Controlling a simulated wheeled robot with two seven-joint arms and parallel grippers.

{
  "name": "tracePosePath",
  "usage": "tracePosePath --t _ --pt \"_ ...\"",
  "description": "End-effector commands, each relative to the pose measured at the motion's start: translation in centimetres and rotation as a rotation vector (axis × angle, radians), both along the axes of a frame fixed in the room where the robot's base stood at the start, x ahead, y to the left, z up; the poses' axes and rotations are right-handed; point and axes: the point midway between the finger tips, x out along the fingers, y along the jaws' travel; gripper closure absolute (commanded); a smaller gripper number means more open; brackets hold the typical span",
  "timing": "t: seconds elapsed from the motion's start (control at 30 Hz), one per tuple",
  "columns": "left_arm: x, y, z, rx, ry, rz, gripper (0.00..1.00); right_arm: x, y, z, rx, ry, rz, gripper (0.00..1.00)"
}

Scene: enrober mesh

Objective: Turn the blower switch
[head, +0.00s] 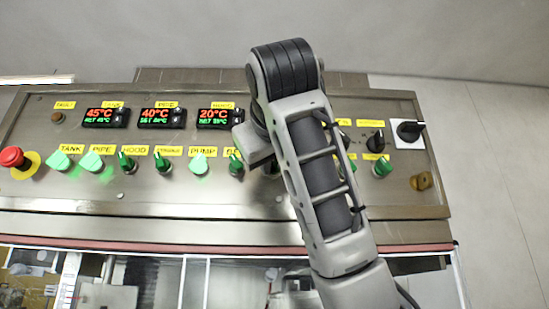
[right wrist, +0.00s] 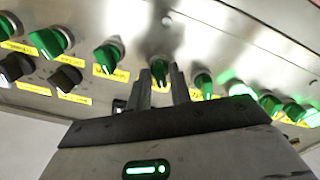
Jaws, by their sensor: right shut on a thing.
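The control panel (head: 160,205) carries a row of green switch knobs with yellow labels. In the right wrist view my right gripper (right wrist: 161,84) is shut on a green knob (right wrist: 160,67), one finger on each side of it. In the head view my right gripper (head: 257,150) is at the panel, right of a green knob (head: 235,163) whose label is partly covered. My forearm hides the gripped knob and its label there, so I cannot read whether it says blower. My left gripper is not in view.
Three temperature displays (head: 162,116) sit above the knobs. A red emergency button (head: 12,157) is at the far left. Black knobs (head: 376,142) and a large black rotary switch (head: 409,131) are on the right. The knobs stand close together.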

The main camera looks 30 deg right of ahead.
Motion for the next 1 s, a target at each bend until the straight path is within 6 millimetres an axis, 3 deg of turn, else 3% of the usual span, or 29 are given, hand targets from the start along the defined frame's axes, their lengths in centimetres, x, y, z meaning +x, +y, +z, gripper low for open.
tracePosePath --t 0.1,0.13,0.17,0.57,0.87,1.0 --pt "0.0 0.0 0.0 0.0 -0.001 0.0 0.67 0.0 0.0 0.0 -0.001 0.0 0.001 1.0" --pt "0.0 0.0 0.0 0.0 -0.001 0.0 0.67 0.0 0.0 0.0 -0.001 0.0 0.001 0.73" --pt "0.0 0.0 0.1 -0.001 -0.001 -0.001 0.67 0.0 0.0 0.0 -0.001 0.0 0.001 0.67" --pt "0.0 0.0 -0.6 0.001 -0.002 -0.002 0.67 -0.6 0.4 -0.2 0.0 -0.002 0.001 0.67" --pt "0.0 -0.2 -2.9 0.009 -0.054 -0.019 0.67 -5.1 3.2 -1.0 -0.001 -0.004 0.003 0.67" --pt "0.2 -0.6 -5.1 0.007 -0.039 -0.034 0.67 -8.0 4.9 -0.7 -0.001 -0.003 0.002 0.67"
